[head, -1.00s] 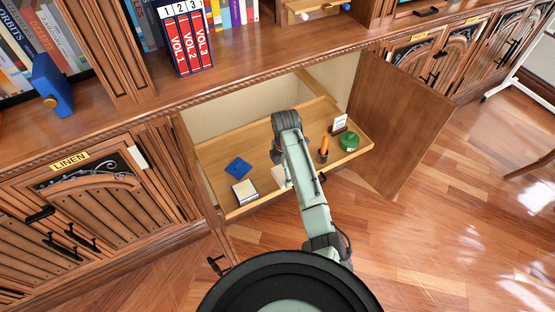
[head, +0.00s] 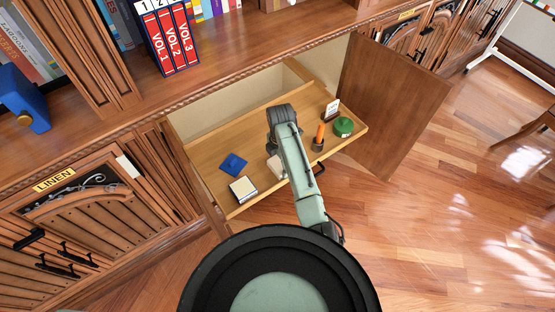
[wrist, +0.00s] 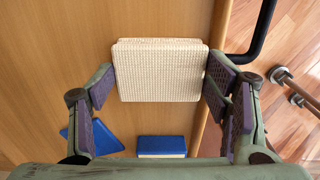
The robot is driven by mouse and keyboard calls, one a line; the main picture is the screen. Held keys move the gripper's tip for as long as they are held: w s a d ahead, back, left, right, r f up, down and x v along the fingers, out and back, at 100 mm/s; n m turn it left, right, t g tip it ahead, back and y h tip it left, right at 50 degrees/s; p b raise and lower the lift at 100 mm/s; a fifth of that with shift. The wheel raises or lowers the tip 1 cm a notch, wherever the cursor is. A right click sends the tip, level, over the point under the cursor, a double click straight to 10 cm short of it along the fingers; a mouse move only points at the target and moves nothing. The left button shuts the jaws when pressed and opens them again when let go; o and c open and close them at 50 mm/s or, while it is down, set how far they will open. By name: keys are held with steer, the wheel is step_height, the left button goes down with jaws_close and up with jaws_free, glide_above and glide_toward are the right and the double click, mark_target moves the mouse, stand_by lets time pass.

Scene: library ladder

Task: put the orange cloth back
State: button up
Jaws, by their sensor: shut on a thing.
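I see no orange cloth in any view. My gripper (wrist: 160,82) has its two fingers on opposite sides of a cream, woven-textured flat block (wrist: 160,60), shut on it. The block (head: 275,168) shows partly in the head view, beside my arm over the pulled-out wooden shelf (head: 210,153). I cannot tell whether it touches the shelf. The only orange thing there is a small upright orange-topped item (head: 320,133), to the right of my arm. My arm hides the fingertips in the head view.
An open cabinet door (head: 392,105) stands at right. The LINEN cabinet (head: 85,205) is shut at left.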

mark_target(280, 164)
steer(key=shift+d, duration=0.1)
steer(key=o, duration=1)
steer(key=shift+r, duration=0.1)
step_height(280, 164, up, 12)
